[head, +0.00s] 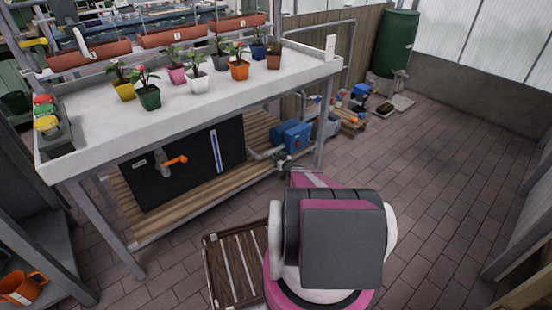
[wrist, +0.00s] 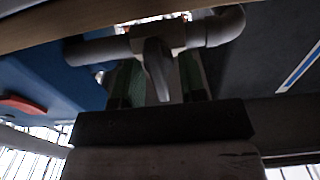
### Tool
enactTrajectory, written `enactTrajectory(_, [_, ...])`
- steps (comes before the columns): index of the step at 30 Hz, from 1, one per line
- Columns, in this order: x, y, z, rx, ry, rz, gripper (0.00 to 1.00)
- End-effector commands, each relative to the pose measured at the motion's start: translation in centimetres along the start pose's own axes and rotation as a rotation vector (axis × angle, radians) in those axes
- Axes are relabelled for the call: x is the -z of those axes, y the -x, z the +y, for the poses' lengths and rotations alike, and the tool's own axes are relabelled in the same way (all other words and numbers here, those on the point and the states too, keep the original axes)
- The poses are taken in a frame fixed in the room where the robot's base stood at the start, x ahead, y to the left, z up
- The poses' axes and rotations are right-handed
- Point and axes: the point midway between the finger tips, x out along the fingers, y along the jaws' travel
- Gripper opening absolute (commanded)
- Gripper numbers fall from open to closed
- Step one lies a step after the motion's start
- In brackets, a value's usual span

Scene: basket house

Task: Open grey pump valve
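The grey pump valve shows in the wrist view as a grey handle (wrist: 157,68) on a light grey pipe (wrist: 98,50). In the head view the pipe (head: 262,153) runs beside the blue pump (head: 291,136) under the table. My gripper (wrist: 160,80) has its two dark green fingers apart, one on each side of the handle. A dark gap shows between the handle and the right finger; contact on the left is unclear. In the head view my gripper (head: 283,165) is small at the pipe, below the table edge, and the handle cannot be made out.
A white table (head: 182,117) with several potted plants stands above. A black tank (head: 195,165) with an orange handle (head: 174,160) sits on the wooden shelf left of the pump. A brown slatted crate (head: 232,268) lies on the floor. The floor to the right (head: 430,180) is clear.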

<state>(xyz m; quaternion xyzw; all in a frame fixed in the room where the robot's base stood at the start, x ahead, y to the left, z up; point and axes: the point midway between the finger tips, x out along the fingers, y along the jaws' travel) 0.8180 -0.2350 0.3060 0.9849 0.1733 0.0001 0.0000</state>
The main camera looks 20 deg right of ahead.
Motion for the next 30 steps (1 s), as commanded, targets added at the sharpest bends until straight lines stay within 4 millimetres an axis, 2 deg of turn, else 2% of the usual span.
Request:
enactTrajectory(1, [0.00,0.01,0.00,0.000,0.000,0.000,0.38])
enactTrajectory(2, [0.00,0.01,0.00,0.000,0.000,0.000,0.32])
enactTrajectory(4, [0.00,0.02,0.00,0.000,0.000,0.000,0.09])
enactTrajectory(5, [0.00,0.02,0.00,0.000,0.000,0.000,0.05])
enactTrajectory(17, [-0.01,0.04,-0.05,0.000,0.054,0.000,0.06])
enactTrajectory(30, [-0.06,0.06,-0.26,0.000,0.393,0.000,0.06])
